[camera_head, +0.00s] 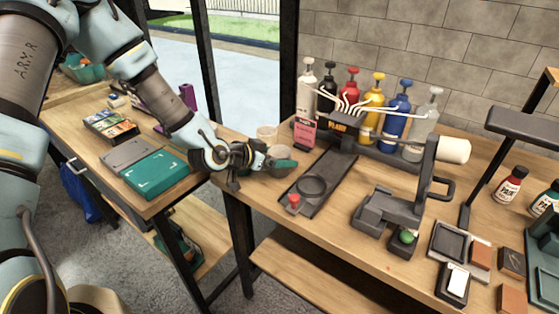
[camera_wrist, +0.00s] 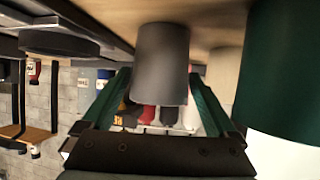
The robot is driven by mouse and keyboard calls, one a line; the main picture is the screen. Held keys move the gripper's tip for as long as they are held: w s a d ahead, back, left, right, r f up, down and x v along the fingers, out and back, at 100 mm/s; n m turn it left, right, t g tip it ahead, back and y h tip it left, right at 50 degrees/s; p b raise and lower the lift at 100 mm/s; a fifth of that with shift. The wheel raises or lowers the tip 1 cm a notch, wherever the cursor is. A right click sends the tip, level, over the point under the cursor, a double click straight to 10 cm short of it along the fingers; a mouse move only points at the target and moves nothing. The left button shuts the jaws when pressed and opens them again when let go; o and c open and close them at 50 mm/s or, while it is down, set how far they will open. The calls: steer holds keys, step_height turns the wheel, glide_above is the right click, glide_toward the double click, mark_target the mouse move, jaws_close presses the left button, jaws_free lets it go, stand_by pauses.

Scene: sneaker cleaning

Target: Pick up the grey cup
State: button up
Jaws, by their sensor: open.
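The grey cup (camera_wrist: 160,48) is in the middle of the wrist view, which appears upside down, and it touches the wooden tabletop. My gripper (camera_wrist: 157,84) has its two green fingers apart, one on each side of the cup. I cannot tell whether they touch it. In the head view my gripper (camera_head: 262,157) is low over the left end of the workbench, beside a small group of cups. My gripper partly hides this group, and I cannot make out the grey cup there.
A dark green container (camera_wrist: 284,65) is close to the right finger in the wrist view. A pale cup (camera_wrist: 222,73) stands near it. In the head view, a pink box (camera_head: 304,132), several pump bottles (camera_head: 398,108) and a black stand (camera_head: 318,183) occupy the bench beyond.

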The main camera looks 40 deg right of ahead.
steer(key=shift+d+f, duration=0.1)
steer(key=shift+d, duration=0.05)
steer(key=c, duration=1.1)
